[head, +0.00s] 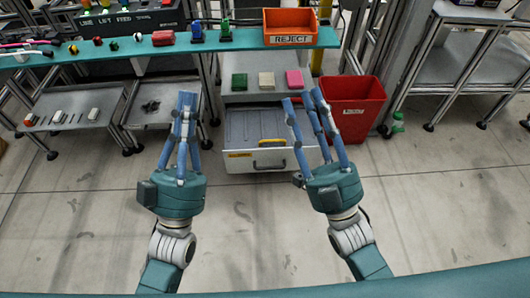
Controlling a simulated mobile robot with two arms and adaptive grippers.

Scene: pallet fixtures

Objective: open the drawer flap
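The drawer (238,164) is a white box below the workbench. My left gripper (187,97) points forward, to the left of the drawer and apart from the handle. Its blue fingers overlap in this view, so I cannot tell how far they are spread. My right gripper (304,96) is at the drawer's right side in the picture. Its fingers are spread and empty, and they cover part of the drawer's right edge.
A red bin (354,100) stands right of the drawer. Green, beige and pink blocks (266,80) lie on a shelf above it. An orange reject tray (290,28) sits on the teal shelf (150,46). Low tables (75,108) stand left. The floor in front is clear.

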